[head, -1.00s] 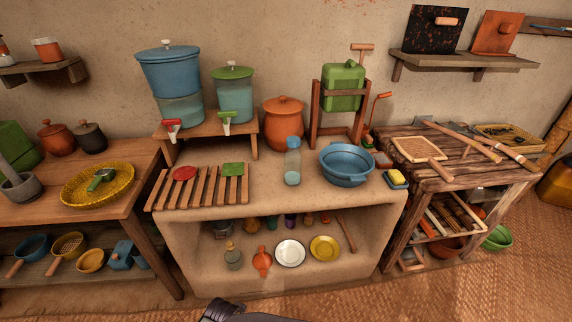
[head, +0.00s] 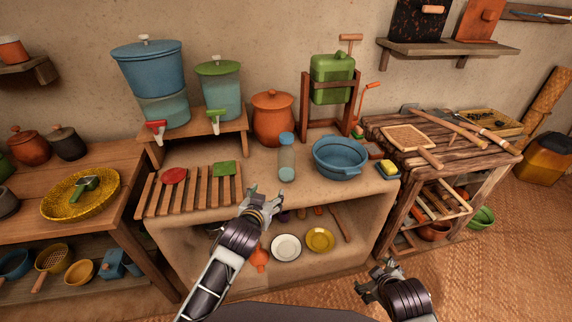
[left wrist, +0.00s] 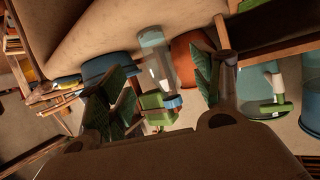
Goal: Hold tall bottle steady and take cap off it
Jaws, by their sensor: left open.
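The tall bottle (head: 287,163) stands upright on the clay counter, clear with teal contents. Its blue cap (head: 286,138) is on top. My left gripper (head: 266,200) is open and empty, in front of the bottle and to its left, apart from it. In the left wrist view the bottle (left wrist: 160,72) appears upside down between the spread fingers and beyond them, with its cap (left wrist: 173,102) pointing down. My right gripper (head: 372,276) is low at the right in front of the counter, its fingers apart and nothing between them.
A blue basin (head: 340,157) stands close right of the bottle. A slatted rack (head: 190,194) with red and green pieces lies to the left. An orange pot (head: 273,118) and a green press (head: 332,79) stand behind. The counter's front strip is clear.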

